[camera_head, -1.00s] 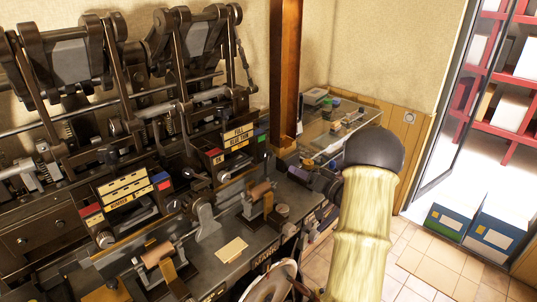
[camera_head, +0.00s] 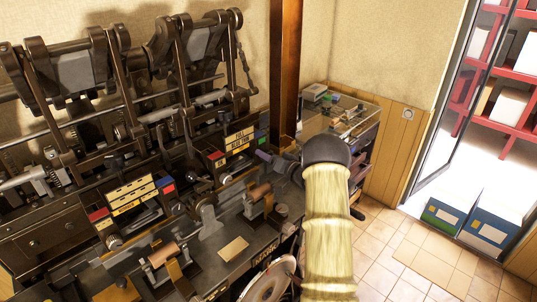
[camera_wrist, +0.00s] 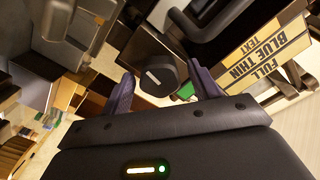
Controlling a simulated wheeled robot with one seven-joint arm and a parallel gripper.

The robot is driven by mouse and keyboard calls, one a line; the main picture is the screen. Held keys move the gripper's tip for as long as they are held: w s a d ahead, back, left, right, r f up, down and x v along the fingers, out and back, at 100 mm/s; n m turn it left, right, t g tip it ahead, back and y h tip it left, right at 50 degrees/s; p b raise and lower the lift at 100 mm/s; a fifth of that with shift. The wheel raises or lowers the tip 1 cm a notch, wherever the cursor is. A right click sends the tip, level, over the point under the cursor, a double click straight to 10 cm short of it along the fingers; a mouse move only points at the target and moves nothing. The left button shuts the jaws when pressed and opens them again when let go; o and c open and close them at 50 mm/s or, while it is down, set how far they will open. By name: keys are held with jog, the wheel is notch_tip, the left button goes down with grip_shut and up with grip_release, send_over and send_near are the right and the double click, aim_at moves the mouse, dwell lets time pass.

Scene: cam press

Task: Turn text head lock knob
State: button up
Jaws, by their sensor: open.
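A round black knob (camera_wrist: 158,76) with a white stripe shows in the wrist view, just beyond and between my fingertips. My gripper (camera_wrist: 163,90) is open, with one dark purple finger on each side of the knob; I cannot tell whether either touches it. The yellow "FULL BLUE THIN TEXT" label (camera_wrist: 268,52) is to the right of the knob, upside down in this view. In the head view the same label (camera_head: 240,140) sits on the right-hand press head, and my gripper (camera_head: 264,157) is close to its right. I cannot make out the knob there.
A second press head with a yellow label block (camera_head: 132,194) stands at the left. A brown post (camera_head: 286,70) rises behind my gripper. A side table (camera_head: 352,118) holding small items stands at the back.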

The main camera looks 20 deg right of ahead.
jog(key=shift+c, duration=0.2)
jog(key=c, duration=0.9)
